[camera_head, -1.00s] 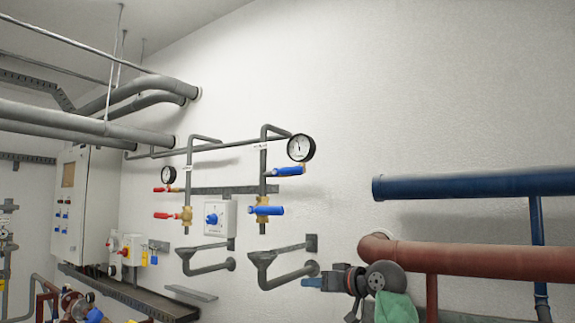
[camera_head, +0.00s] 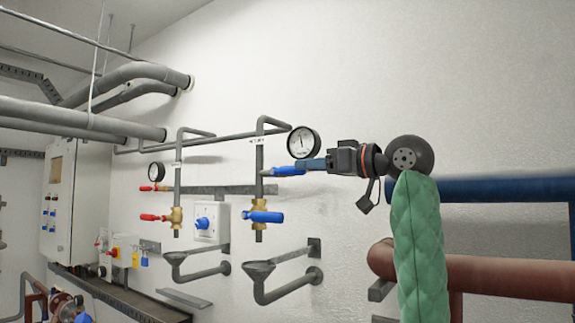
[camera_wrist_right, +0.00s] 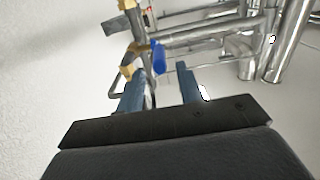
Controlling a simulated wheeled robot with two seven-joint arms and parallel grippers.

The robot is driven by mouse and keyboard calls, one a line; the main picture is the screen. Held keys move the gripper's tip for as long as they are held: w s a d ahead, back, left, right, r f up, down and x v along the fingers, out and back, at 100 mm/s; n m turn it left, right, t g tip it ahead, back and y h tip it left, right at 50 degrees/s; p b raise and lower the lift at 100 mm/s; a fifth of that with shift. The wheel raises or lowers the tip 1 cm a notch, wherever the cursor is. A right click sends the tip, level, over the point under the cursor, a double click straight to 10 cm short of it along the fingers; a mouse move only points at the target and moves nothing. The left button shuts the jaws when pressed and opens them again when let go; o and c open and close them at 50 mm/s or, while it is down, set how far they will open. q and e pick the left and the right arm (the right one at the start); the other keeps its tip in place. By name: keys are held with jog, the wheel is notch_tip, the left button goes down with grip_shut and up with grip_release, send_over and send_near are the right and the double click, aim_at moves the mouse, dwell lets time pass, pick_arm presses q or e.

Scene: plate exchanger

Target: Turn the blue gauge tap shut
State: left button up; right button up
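The blue gauge tap (camera_head: 287,170) is a blue lever below the right-hand round gauge (camera_head: 303,142), pointing right, roughly level. My right gripper (camera_head: 311,164) comes from the right, its blue fingers at the lever's right end in the head view. Whether they touch it cannot be told. In the right wrist view the two fingers (camera_wrist_right: 163,90) stand apart with a gap between them. A blue handle (camera_wrist_right: 159,57) shows ahead of that gap, beside brass fittings (camera_wrist_right: 128,62); which blue handle it is cannot be told. My left gripper is out of view.
A second blue lever (camera_head: 262,217) sits on a brass valve below. Red levers (camera_head: 154,217) and another gauge (camera_head: 156,171) are further left. Grey drain funnels (camera_head: 258,268) hang beneath. A blue pipe (camera_head: 505,188) and a red-brown pipe (camera_head: 480,272) run at the right.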

aim_at(281, 168)
jog(key=p+x, duration=0.2)
jog(key=x, duration=0.3)
jog(key=shift+r+p, duration=0.15)
jog(key=shift+p, duration=0.25)
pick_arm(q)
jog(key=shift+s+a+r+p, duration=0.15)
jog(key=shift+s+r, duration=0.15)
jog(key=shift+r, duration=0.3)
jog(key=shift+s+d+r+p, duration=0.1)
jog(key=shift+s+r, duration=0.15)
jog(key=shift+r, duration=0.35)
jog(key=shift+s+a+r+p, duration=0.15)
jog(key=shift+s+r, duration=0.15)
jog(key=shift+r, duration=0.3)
pick_arm(e)
jog(key=shift+w+a+f, duration=0.2)
jog(key=shift+w+a, duration=0.3)
jog(key=shift+a, duration=0.15)
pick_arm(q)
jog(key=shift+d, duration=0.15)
pick_arm(e)
jog(key=shift+c, duration=0.3)
grip_shut()
